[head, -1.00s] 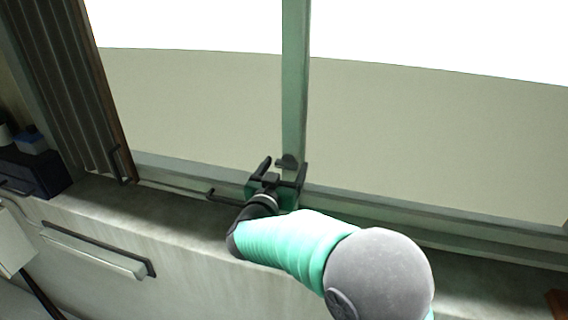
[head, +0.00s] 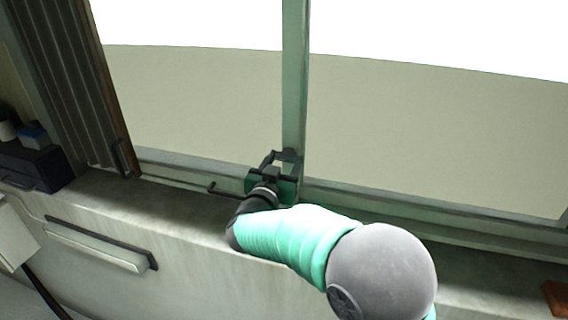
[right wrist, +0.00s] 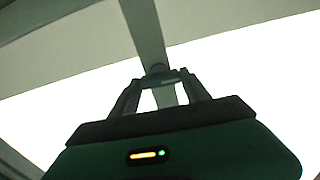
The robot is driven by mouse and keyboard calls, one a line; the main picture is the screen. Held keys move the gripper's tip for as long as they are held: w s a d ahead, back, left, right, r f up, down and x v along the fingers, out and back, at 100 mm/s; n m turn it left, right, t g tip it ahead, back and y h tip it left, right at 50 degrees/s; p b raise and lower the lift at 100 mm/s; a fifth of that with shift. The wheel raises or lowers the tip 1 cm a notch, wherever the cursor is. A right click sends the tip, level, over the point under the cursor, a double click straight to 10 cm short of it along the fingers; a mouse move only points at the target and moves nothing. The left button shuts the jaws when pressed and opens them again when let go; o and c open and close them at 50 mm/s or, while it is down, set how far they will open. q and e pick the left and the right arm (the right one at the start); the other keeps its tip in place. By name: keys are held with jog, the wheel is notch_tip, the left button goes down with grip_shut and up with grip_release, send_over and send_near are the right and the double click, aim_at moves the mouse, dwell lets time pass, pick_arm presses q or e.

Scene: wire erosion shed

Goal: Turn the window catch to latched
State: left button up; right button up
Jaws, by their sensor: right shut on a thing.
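The window catch (head: 290,154) is a small dark piece low on the green upright bar (head: 295,80) between the window panes. In the right wrist view the catch (right wrist: 158,70) shows as a dark piece between the fingertips, against the same bar. My right gripper (head: 284,156) reaches up to the bar, and its two fingers are closed on the catch. The gripper body hides part of the catch, so I cannot tell its exact angle. My left gripper is not in view.
A pale sill (head: 150,205) runs below the window. A dark blue box (head: 35,165) stands at the left, near a folded panel (head: 75,90) with a brown edge. A thin dark hook-ended rod (head: 222,190) shows left of my gripper. A brown object (head: 556,298) lies at the lower right.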

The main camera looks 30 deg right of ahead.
jog(key=shift+f+m+b, duration=0.25)
jog(key=shift+m+b, duration=0.25)
jog(key=shift+b, duration=0.15)
jog(key=m+b, duration=1.1)
jog(key=b, duration=0.1)
jog(key=shift+m, duration=0.3)
jog(key=m+b, duration=0.3)
jog(key=shift+r+m+b, duration=0.1)
jog(key=shift+m+b, duration=0.2)
jog(key=shift+r+m+b, duration=0.15)
jog(key=shift+m+b, duration=0.3)
jog(key=shift+m, duration=0.25)
jog(key=shift+r, duration=0.1)
